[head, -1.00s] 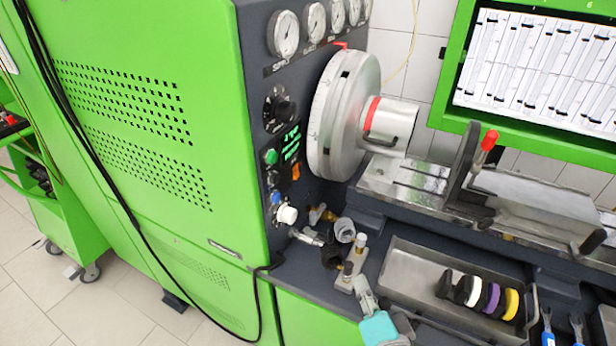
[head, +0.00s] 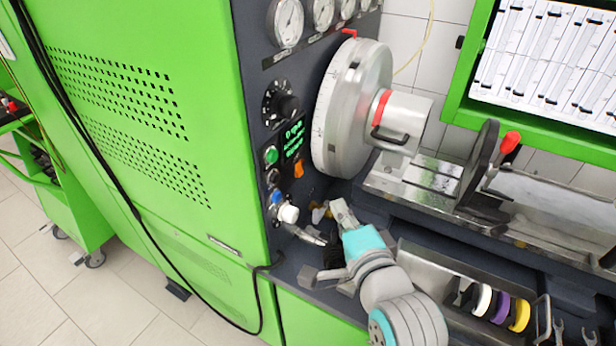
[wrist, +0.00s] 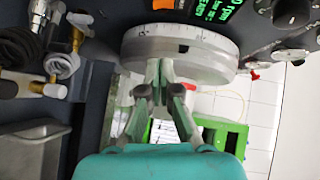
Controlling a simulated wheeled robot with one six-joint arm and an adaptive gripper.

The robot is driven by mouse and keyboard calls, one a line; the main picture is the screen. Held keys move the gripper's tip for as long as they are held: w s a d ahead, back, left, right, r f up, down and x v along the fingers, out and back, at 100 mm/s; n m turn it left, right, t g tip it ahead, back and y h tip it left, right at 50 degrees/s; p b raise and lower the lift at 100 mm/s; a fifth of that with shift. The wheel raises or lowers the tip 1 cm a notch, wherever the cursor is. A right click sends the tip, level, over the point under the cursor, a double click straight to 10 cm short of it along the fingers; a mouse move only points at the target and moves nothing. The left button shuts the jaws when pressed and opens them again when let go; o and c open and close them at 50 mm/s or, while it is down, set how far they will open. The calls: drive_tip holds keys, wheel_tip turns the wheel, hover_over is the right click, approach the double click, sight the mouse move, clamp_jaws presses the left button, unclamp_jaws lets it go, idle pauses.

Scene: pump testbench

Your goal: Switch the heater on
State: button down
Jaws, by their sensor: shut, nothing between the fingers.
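The control panel (head: 262,130) on the green machine carries a small orange switch (head: 298,168), just right of a round green button (head: 270,155) and below the green-lit display (head: 292,138). I cannot read which control is marked for the heater. My gripper (head: 338,207) is in front of the panel, below and right of the orange switch and apart from it. In the wrist view my gripper (wrist: 162,68) has its fingertips together with nothing between them, in front of the silver disc. The orange switch (wrist: 163,4) shows at the top edge there.
The large silver disc (head: 350,110) juts out right of the switch. A black knob (head: 288,106) is above, and a white knob (head: 289,214) with a blue part is below. Brass and metal fittings (wrist: 60,65) stand nearby. A metal tray (head: 430,262) holds coloured rings.

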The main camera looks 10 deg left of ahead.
sight(299, 169)
drive_tip(key=s+a+x, duration=0.1)
drive_tip(key=a+x, duration=0.1)
drive_tip(key=x, duration=1.1)
drive_tip(key=shift+s+a+f, duration=0.2)
drive_tip(key=shift+a+f, duration=0.05)
drive_tip(key=shift+a, duration=0.05)
